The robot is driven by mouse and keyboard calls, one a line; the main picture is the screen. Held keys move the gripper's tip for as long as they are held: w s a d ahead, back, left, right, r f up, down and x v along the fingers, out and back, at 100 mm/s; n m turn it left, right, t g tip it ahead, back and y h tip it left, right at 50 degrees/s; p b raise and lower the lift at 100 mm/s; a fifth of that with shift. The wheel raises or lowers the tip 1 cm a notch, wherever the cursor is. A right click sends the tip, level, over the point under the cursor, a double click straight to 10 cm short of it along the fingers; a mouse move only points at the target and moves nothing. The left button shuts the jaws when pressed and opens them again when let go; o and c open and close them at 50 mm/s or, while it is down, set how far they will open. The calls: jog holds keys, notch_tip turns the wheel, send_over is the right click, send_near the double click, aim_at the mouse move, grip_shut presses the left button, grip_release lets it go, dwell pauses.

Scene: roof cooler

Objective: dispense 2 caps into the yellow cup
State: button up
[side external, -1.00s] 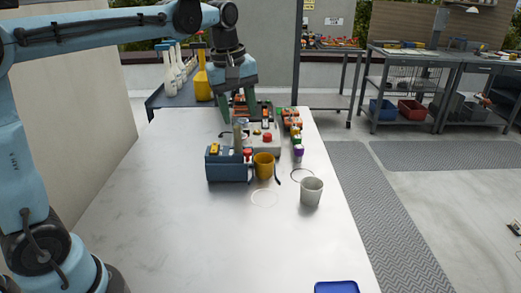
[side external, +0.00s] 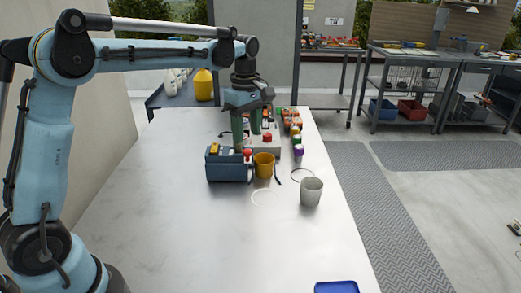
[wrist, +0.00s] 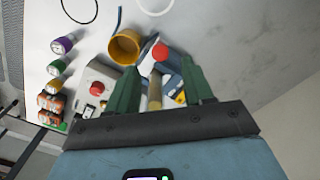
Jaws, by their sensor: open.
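The yellow cup (side external: 264,166) stands upright on the table beside a blue box (side external: 229,169) with a red knob (side external: 247,154) on its right part. In the wrist view, the yellow cup (wrist: 127,47) is just beyond the fingertips, with the red knob (wrist: 161,54) right of it. My gripper (side external: 252,131) is above and behind the blue box. Its green fingers are open in the wrist view (wrist: 163,72), with a tan post (wrist: 155,92) seen between them, apparently untouched. No loose caps can be made out, and the cup's inside is not clear.
A grey box with a red button (wrist: 97,87) stands behind the cup, beside several small coloured-top containers (side external: 298,147). A pale grey cup (side external: 311,193) stands front right. A blue tray (side external: 337,287) lies at the near edge. The front left tabletop is clear.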

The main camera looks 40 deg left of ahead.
aim_at(248, 150)
jog(key=shift+f, duration=2.6)
grip_shut()
